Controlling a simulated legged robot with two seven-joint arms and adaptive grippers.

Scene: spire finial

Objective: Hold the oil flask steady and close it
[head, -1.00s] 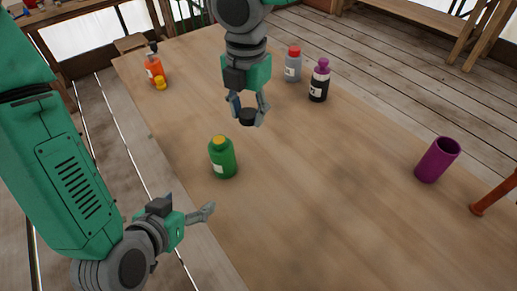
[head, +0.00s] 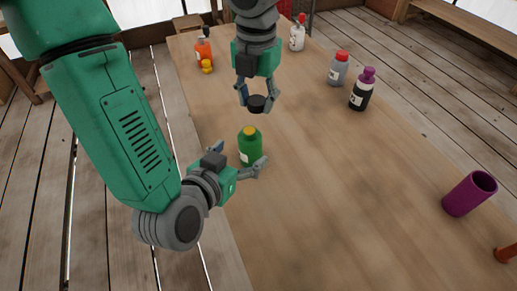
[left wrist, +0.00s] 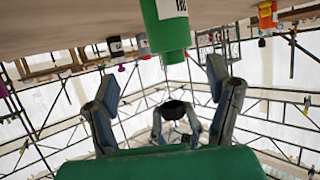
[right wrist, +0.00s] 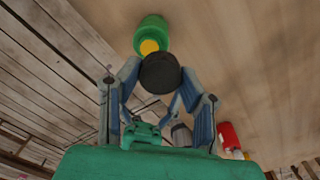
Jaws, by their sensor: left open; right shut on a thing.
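The green flask (head: 250,148) stands upright on the table, with a yellow top (head: 249,131) and a white label. It also shows in the left wrist view (left wrist: 167,35) and the right wrist view (right wrist: 153,28). My left gripper (head: 240,159) is open at the flask's near side, its fingers spread towards the body; the flask is not gripped. My right gripper (head: 257,98) is shut on a black cap (head: 257,104), held above and slightly beyond the flask, apart from it. The cap also shows in the right wrist view (right wrist: 160,72).
An orange bottle (head: 204,53) with a yellow piece stands at the far left. A white bottle (head: 297,34), a grey red-capped bottle (head: 340,70) and a dark purple-capped bottle (head: 361,91) stand behind right. A purple cup (head: 469,194) is at right. The middle of the table (head: 330,180) is clear.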

